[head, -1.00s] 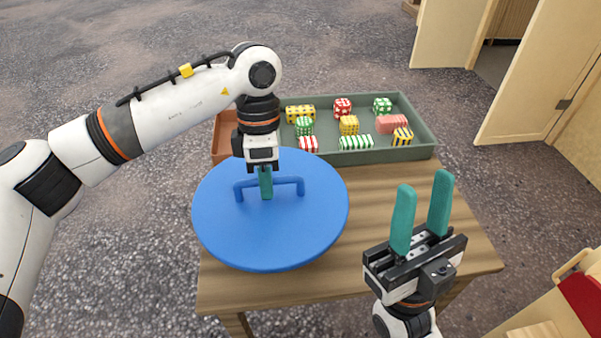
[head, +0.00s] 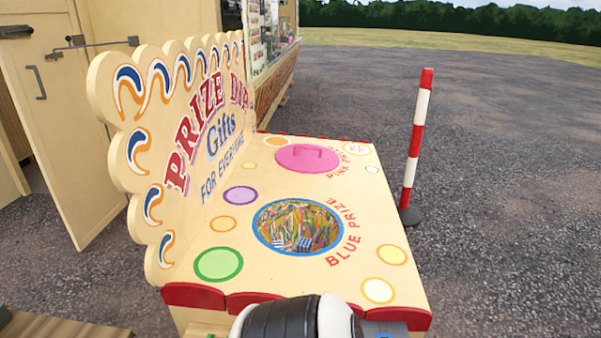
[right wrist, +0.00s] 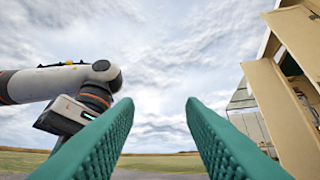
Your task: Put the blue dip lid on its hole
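The blue-ringed hole (head: 298,226) is open in the top of the prize dip stand (head: 170,275), beside the red words BLUE PRIZE. Streamer-like strips and wrapped prizes show inside it. The blue lid is in neither current view. My left arm shows at the left of the right wrist view, with the white body of the left gripper (right wrist: 68,116) pointing down; its fingers are hidden behind my right gripper's finger. My right gripper (right wrist: 159,102) is open and empty, its green fingers wide apart with only sky between them.
A pink lid (head: 307,158) covers the pink hole farther back. The tall PRIZE DIP sign board (head: 190,140) rises along the stand's left side. A red and white post (head: 416,145) stands to the right. A wooden table corner (head: 55,328) shows at the lower left.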

